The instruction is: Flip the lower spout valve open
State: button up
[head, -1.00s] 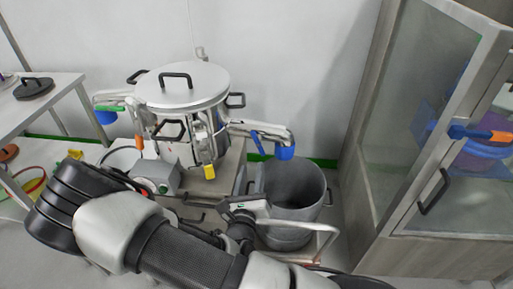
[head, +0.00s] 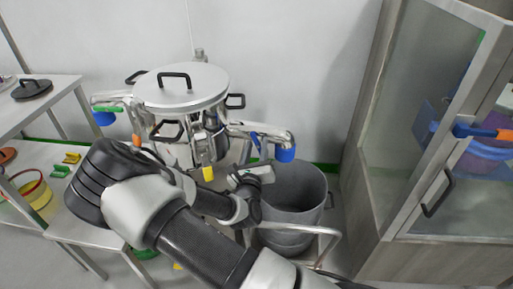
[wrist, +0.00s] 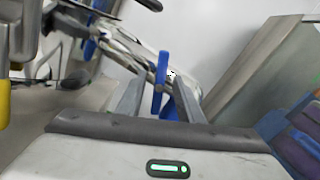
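A steel vessel (head: 180,100) with a lid has several spouts. The right spout (head: 262,131) carries a blue lever (head: 256,142) and a blue end piece (head: 285,154), above a grey bin. The front spout ends in a yellow piece (head: 208,174); the left one has a green lever (head: 108,108). I cannot tell which is the lower spout. My gripper (head: 262,170) is just below the right spout. Contact cannot be told.
The grey bin (head: 292,200) stands under the right spout, with a metal rail (head: 310,232) in front. A glass-doored cabinet (head: 430,110) fills the right. A table (head: 45,160) with a yellow bowl (head: 40,192) is at left.

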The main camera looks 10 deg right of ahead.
grip_shut()
jog(key=shift+r+n+p, duration=0.1)
jog(key=shift+n+p, duration=0.2)
jog(key=shift+p, duration=0.3)
jog(key=shift+r+n+p, duration=0.15)
jog(key=shift+n+p, duration=0.35)
jog(key=shift+p, duration=0.5)
jog(key=shift+n+p, duration=0.8)
jog(key=shift+p, duration=0.35)
jog(key=n+p, duration=0.5)
jog(key=shift+a+f, duration=0.2)
jog(key=shift+f, duration=0.1)
jog(key=shift+f+n+p, duration=0.15)
jog(key=shift+n+p, duration=0.45)
jog(key=shift+n, duration=0.8)
jog(key=shift+f+n+p, duration=0.15)
jog(key=shift+n+p, duration=0.45)
jog(key=shift+n, duration=0.8)
